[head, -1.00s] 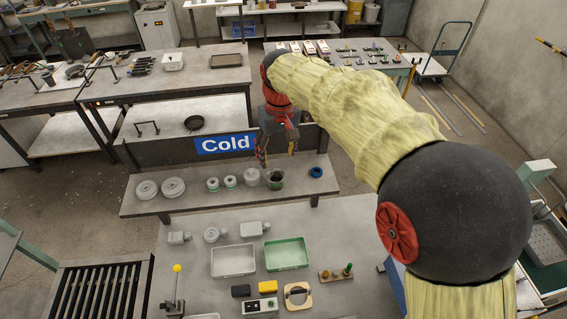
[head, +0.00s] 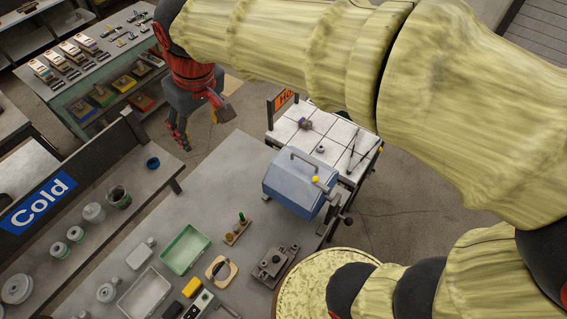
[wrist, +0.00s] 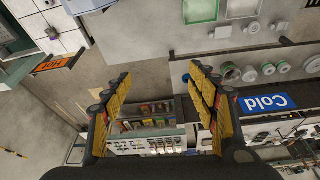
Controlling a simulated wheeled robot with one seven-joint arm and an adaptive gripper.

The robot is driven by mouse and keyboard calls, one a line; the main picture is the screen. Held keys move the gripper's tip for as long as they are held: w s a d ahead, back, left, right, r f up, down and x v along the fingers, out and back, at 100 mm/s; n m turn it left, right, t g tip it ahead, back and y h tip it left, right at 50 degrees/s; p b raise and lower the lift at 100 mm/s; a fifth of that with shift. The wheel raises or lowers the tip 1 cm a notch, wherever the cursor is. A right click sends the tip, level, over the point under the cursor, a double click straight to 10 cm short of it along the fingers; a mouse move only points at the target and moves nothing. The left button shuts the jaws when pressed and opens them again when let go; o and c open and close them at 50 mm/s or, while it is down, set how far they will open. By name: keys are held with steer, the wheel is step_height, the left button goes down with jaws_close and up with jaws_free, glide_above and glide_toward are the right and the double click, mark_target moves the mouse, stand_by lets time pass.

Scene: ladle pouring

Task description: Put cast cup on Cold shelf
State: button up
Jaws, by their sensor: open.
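A dark cup (head: 118,195), which looks like the cast cup, stands upright on the Cold shelf (head: 150,190) in the head view. It is between a grey lidded piece and a blue ring. In the wrist view the dark cup (wrist: 230,72) shows small, near the blue Cold sign (wrist: 265,103). My gripper (head: 203,125) is in the air past the right end of the shelf, well apart from the cup. In the wrist view its fingers (wrist: 160,76) are spread wide with nothing between them.
The blue ring (head: 152,162) and several grey lidded pieces share the shelf. A worktable holds a green tray (head: 186,250), a white tray (head: 146,296) and a blue box (head: 300,183). A Hot-signed tiled table (head: 320,140) stands beyond. Bare floor lies below my gripper.

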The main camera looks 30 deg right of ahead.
steer(key=s+d+f+m+t+h, duration=0.1)
steer(key=s+d+f+m, duration=0.3)
steer(key=s+d, duration=1)
steer(key=shift+s+d+t, duration=0.4)
steer(key=shift+s+t, duration=0.2)
steer(key=shift+s, duration=0.3)
steer(key=shift+f, duration=0.1)
